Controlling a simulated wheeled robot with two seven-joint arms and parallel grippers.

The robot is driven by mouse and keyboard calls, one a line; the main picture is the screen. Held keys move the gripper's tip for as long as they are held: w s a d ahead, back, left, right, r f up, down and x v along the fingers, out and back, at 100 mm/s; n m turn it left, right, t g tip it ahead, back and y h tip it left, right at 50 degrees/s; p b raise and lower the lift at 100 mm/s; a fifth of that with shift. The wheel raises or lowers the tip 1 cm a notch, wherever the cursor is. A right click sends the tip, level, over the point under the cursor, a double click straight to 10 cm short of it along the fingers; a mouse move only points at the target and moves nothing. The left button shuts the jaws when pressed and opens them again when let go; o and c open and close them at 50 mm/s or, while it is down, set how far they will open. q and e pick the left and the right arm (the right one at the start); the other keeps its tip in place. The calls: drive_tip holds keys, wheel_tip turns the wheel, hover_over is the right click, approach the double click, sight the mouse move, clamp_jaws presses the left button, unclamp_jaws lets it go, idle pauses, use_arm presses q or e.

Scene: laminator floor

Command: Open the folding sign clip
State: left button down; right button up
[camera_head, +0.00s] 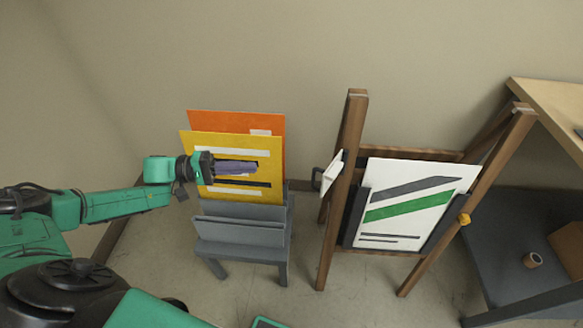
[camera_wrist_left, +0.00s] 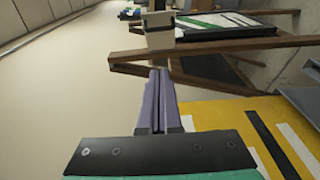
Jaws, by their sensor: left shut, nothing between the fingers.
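A wooden folding sign stand (camera_head: 349,180) holds a white board (camera_head: 415,203) with grey and green stripes between dark side rails. A small white plate-like piece with a dark hook, apparently the clip (camera_head: 332,173), sits on the stand's left leg. A pale block, seemingly the same piece (camera_wrist_left: 159,30), shows ahead of the fingers in the left wrist view. My left gripper (camera_head: 255,168) is shut and empty, its purple-grey fingers (camera_wrist_left: 159,75) pointing right toward the stand. It is left of the clip with a gap between. My right gripper is out of view.
A grey rack (camera_head: 240,238) holding yellow (camera_head: 225,143) and orange (camera_head: 230,118) boards stands behind and below my left gripper. A dark shelf (camera_head: 510,240) with a tape roll (camera_head: 532,260) and a wooden top (camera_head: 550,105) stands right. Floor between rack and stand is clear.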

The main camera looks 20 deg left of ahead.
use_arm(q)
drive_tip(key=s+d+p+x, duration=0.1)
drive_tip(key=s+p+x, duration=0.1)
drive_tip(key=x, duration=1)
drive_tip(key=shift+d+p, duration=0.3)
drive_tip(key=shift+d, duration=0.05)
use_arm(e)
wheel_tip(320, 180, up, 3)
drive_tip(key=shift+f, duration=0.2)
use_arm(q)
drive_tip(key=shift+r, duration=0.1)
